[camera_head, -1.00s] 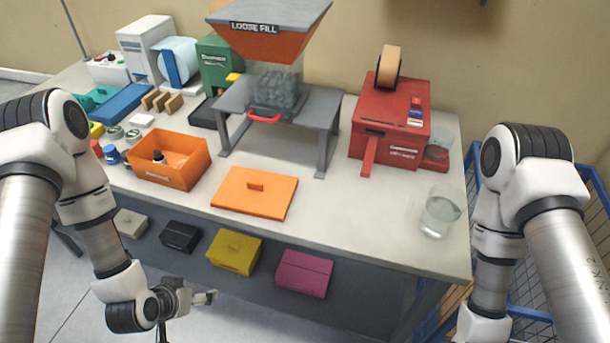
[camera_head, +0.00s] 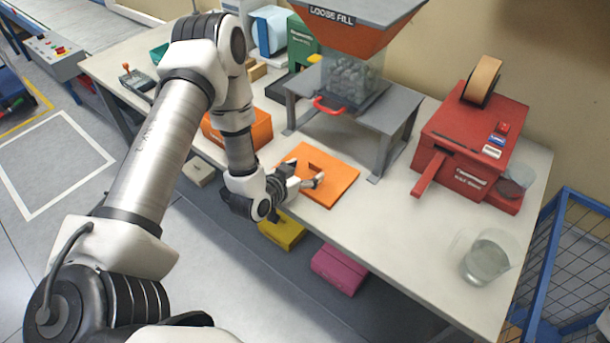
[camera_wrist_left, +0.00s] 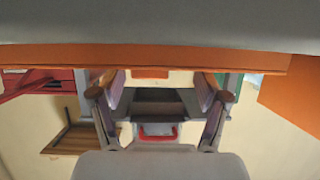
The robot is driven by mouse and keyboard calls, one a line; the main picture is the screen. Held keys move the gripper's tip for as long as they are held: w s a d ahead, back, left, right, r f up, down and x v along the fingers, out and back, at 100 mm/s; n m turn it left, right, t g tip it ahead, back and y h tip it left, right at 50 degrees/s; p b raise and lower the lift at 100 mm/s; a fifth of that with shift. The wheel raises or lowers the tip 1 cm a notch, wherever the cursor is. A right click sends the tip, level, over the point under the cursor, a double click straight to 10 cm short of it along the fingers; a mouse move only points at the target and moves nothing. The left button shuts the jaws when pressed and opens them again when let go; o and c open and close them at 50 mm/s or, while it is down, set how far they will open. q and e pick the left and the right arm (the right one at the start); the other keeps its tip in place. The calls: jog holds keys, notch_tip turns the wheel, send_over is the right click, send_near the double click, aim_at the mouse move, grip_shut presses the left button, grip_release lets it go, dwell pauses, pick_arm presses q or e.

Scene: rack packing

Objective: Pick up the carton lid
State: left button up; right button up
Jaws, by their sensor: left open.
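The carton lid (camera_head: 341,184) is a flat orange plate lying on the table in front of the grey stand. Its small raised handle shows between the fingers in the left wrist view (camera_wrist_left: 150,73). My left gripper (camera_head: 318,181) is open at the lid's near left part, low over it and beside the handle. In the left wrist view its fingers (camera_wrist_left: 161,95) stand apart on either side of the handle, not closed on it. The orange carton (camera_head: 258,130) stands left of the lid, partly hidden by my left arm. My right gripper is out of view.
The loose-fill hopper (camera_head: 362,35) stands on a grey stand (camera_head: 385,115) behind the lid. A red machine (camera_head: 470,140) and a glass beaker (camera_head: 486,258) stand to the right. Yellow (camera_head: 282,232) and magenta (camera_head: 340,270) boxes sit below the table's front edge.

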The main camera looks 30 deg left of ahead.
pick_arm(q)
jog(key=shift+s+a, duration=0.1)
jog(key=shift+a, duration=0.1)
jog(key=shift+c, duration=1.3)
jog(key=c, duration=1.2)
jog(key=shift+d, duration=0.25)
grip_shut()
jog(key=shift+a, duration=0.15)
jog(key=shift+r, duration=0.15)
